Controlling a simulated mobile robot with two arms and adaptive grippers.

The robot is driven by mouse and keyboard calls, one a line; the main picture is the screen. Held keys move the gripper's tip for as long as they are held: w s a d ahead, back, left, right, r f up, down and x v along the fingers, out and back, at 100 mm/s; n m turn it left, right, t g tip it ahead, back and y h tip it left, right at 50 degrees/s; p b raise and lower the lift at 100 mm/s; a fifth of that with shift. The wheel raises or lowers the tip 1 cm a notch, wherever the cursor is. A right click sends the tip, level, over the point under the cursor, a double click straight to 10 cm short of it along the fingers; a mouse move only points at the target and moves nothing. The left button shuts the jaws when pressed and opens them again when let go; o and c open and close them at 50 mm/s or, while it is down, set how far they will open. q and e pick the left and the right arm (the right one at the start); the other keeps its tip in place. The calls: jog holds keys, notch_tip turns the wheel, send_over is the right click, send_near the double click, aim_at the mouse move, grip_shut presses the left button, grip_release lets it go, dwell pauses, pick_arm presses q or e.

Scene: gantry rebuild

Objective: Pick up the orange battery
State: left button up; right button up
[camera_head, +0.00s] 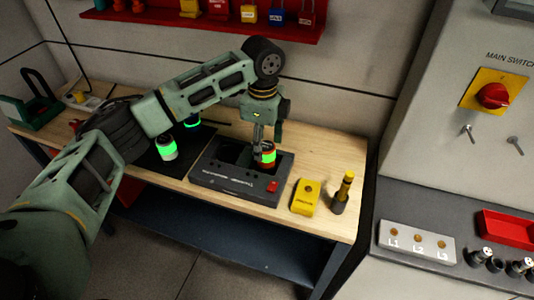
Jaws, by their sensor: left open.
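The orange battery (268,158) has a bright green glowing band and stands in the right part of a dark charger-like tray (222,187) on the wooden bench. My left gripper (263,146) reaches down from above, with its fingers at the battery's top. It is open; whether a finger touches the battery I cannot tell. The gripper's far finger is partly hidden. My right gripper is not in view.
Two more green-glowing cylinders (167,148) stand on a dark mat to the left. A yellow device (306,197) and a yellow-black tool (343,190) stand right on the bench (336,150). A grey switch cabinet (430,130) bounds the right side; a red shelf (210,27) hangs above.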

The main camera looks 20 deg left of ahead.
aim_at(265, 155)
pick_arm(q)
jog(key=f, duration=0.1)
jog(key=f+p, duration=0.1)
jog(key=f, duration=0.1)
jog(key=shift+d+f+p, duration=0.25)
jog(key=shift+f+p, duration=0.05)
jog(key=shift+f, duration=0.1)
jog(key=shift+w+f, duration=0.1)
jog(key=shift+f, duration=0.6)
jog(key=c, duration=0.8)
grip_shut()
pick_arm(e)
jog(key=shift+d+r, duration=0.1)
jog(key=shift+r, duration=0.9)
